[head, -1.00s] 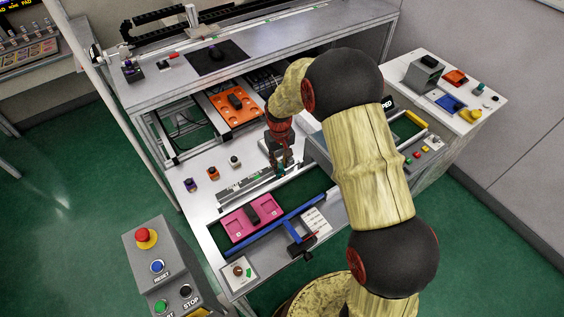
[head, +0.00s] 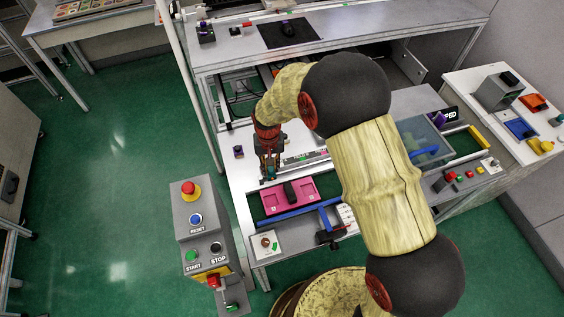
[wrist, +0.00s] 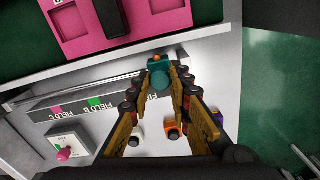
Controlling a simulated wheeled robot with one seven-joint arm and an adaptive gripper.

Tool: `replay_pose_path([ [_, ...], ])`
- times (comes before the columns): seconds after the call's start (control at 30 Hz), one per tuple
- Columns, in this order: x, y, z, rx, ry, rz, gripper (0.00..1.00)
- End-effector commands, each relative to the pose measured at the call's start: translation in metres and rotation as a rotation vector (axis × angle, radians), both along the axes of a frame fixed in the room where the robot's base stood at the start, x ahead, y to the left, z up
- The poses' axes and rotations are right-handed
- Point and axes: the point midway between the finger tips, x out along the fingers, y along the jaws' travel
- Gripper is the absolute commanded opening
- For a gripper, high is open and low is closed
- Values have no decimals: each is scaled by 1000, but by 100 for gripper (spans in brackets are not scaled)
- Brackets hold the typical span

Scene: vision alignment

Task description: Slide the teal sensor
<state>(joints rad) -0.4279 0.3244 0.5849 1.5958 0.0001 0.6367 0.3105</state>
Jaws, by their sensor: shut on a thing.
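The teal sensor (wrist: 158,76), with an orange spot on top, sits between the fingertips of my gripper (wrist: 160,68) in the wrist view. The gripper is shut on it. In the head view my gripper (head: 268,176) points down at the left end of the grey rail (head: 310,157), and only a little teal shows at its tips. The rail also shows in the wrist view (wrist: 75,104), with FIELD B beside a green mark and FIELD C beside a pink mark. Whether the sensor touches the rail cannot be told.
A pink plate (head: 305,188) with a black handle lies just in front of the rail. Small orange (wrist: 173,131) and white (wrist: 135,136) parts stand beside the fingers. A purple part (head: 238,151) stands left of the arm. A control box (head: 200,212) stands off the table's left side.

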Motion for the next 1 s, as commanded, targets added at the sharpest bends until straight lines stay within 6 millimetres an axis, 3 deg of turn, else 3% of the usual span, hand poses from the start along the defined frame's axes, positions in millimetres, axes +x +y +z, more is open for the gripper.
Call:
replay_pose_path([
  [0.43, -2, 6, 0, 2, -1, -1, 0],
  [0.47, -2, 7, 0, 2, -1, 0, 21],
  [0.5, -2, 7, 0, 2, -1, 0, 24],
  [0.77, -1, 5, 0, 1, 0, 0, 38],
  [1.0, -1, 5, 0, 0, 0, 0, 39],
])
